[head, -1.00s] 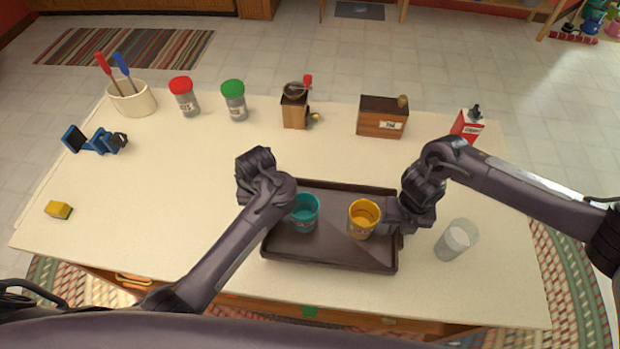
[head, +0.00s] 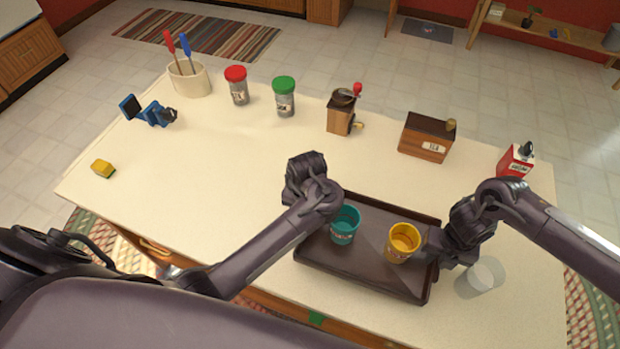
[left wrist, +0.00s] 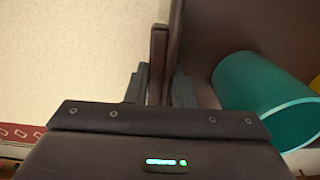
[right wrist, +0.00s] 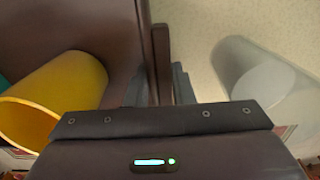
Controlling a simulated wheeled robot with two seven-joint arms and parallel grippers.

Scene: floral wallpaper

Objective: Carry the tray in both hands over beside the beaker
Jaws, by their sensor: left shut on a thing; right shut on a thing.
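The dark brown tray (head: 365,273) is at the near right part of the table, with a teal cup (head: 345,226) and a yellow cup (head: 402,243) standing in it. My left gripper (left wrist: 158,85) is shut on the tray's left wall; its hand (head: 318,192) partly hides that side. My right gripper (right wrist: 161,85) is shut on the right wall, beside the yellow cup; it also shows in the head view (head: 440,245). The pale translucent beaker (head: 483,275) stands just right of the tray, with a small gap. I cannot tell whether the tray is clear of the table.
A tea box (head: 426,138), a grinder (head: 341,112), a red tin (head: 515,161), two jars (head: 284,97) and a utensil crock (head: 190,80) stand along the back. A blue device (head: 149,111) and a yellow sponge (head: 103,168) are at left. The table's middle left is clear.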

